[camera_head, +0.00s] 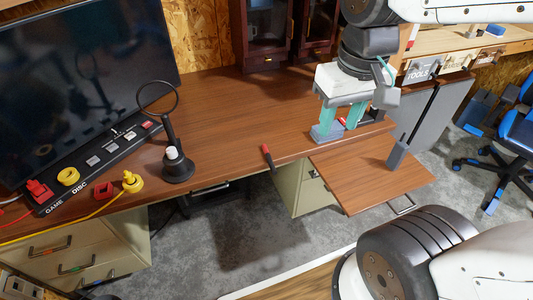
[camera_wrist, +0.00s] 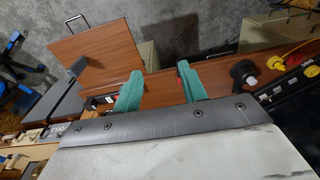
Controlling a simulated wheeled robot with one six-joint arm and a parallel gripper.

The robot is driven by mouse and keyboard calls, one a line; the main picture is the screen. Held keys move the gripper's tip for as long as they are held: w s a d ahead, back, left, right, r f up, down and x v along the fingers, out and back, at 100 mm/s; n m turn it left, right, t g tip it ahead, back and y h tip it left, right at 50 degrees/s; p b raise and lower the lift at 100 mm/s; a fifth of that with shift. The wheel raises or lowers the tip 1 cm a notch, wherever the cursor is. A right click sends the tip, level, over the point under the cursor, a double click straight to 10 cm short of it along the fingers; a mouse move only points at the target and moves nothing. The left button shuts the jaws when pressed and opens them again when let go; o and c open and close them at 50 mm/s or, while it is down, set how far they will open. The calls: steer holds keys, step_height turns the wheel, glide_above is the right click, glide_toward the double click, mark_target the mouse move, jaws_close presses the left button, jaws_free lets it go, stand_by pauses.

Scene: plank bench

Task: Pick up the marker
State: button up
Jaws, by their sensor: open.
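A marker with a red end and a dark body (camera_head: 268,157) lies at the front edge of the desk, left of my gripper, its dark end toward the edge. My gripper (camera_head: 341,125) is open, with two teal fingers pointing down over the right part of the desk. The marker is outside the fingers and apart from them. In the wrist view my open gripper (camera_wrist: 159,88) has bare brown desktop between its fingers. I cannot make out the marker surely in that view; the right finger may hide it.
A grey-blue block (camera_head: 322,134) stands close to my fingers, with a small red thing beside it. A pull-out board (camera_head: 370,180) juts out in front. A black stand with a ring (camera_head: 177,165) and a button panel (camera_head: 100,160) are at left. The desk's middle is clear.

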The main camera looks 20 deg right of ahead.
steer(key=w+a+f, duration=0.1)
steer(key=w+f, duration=0.4)
steer(key=w, duration=0.6)
steer(key=g, duration=0.1)
glide_toward(270, 159)
steer(key=shift+m, duration=0.4)
step_height(270, 159, down, 9)
steer(key=shift+w+r, duration=0.1)
steer(key=shift+r, duration=0.1)
jaws_close()
